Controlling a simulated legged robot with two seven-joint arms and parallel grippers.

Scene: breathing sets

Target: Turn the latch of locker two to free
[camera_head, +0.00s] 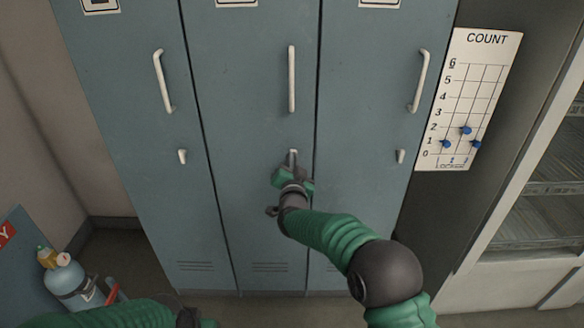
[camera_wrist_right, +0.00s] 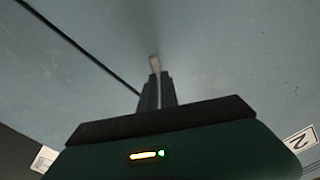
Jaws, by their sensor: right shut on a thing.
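Locker two (camera_head: 250,110) is the middle blue-grey door; its number plate (camera_wrist_right: 300,139) reads 2 in the right wrist view. Its small pale latch (camera_head: 293,153) sits below the long handle (camera_head: 291,78) and looks roughly upright. My right gripper (camera_head: 293,166) is at the latch, its fingers shut on the lower part. In the right wrist view the latch (camera_wrist_right: 154,63) sticks out beyond the dark fingertips (camera_wrist_right: 155,78). My left gripper (camera_head: 195,318) shows only partly at the bottom edge, away from the lockers; its fingers are cut off.
Left and right locker doors have similar latches (camera_head: 182,156) (camera_head: 400,156), slightly tilted. A COUNT board (camera_head: 470,100) with blue pegs hangs at right, beside a glass-fronted cabinet (camera_head: 540,210). A blue cylinder (camera_head: 68,280) stands at lower left, close to my left arm.

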